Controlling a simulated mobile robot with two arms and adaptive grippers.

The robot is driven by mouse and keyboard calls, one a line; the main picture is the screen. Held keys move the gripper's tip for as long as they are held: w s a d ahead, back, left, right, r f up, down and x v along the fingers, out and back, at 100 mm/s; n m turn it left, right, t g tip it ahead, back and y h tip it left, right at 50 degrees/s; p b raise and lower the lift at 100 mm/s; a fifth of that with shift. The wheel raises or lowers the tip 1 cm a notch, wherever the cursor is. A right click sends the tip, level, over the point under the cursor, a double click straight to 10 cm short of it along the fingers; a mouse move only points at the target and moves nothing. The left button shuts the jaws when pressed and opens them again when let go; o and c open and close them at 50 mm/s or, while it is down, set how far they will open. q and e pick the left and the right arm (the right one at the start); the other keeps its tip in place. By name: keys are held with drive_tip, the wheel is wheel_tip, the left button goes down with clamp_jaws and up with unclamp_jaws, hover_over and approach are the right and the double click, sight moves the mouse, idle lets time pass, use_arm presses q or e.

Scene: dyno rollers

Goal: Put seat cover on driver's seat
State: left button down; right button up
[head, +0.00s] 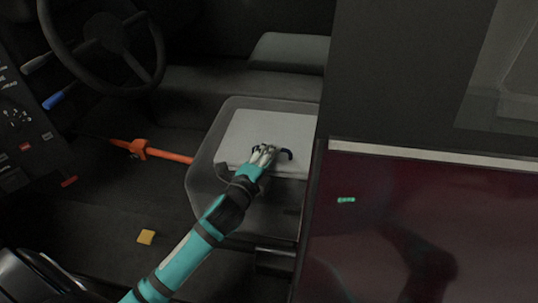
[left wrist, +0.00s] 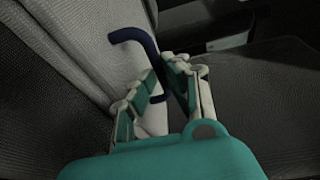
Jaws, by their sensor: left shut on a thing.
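A light grey seat cover (head: 265,128) lies flat over the cushion of the dark grey driver's seat (head: 203,168). The seat's rim shows around its left and front sides; its right side is hidden behind the door-side panel. A dark blue bent handle (head: 288,153) stands at the cover's front part. My left gripper (head: 264,154) is there, its fingers shut on the handle's stem. In the left wrist view the handle (left wrist: 135,36) rises between the fingers (left wrist: 166,72), with the light grey cover (left wrist: 95,35) beside it. My right gripper is in neither view.
A steering wheel (head: 104,45) is at the upper left. An orange lever (head: 165,154) runs towards the seat's left side. A small yellow block (head: 146,237) is on the floor. A dark red panel (head: 420,215) closes off the right side.

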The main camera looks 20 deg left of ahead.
use_arm(q)
drive_tip(key=c, duration=1.4)
unclamp_jaws()
drive_tip(key=shift+o, duration=0.2)
drive_tip(key=shift+f, duration=0.1)
drive_tip(key=shift+f, duration=0.1)
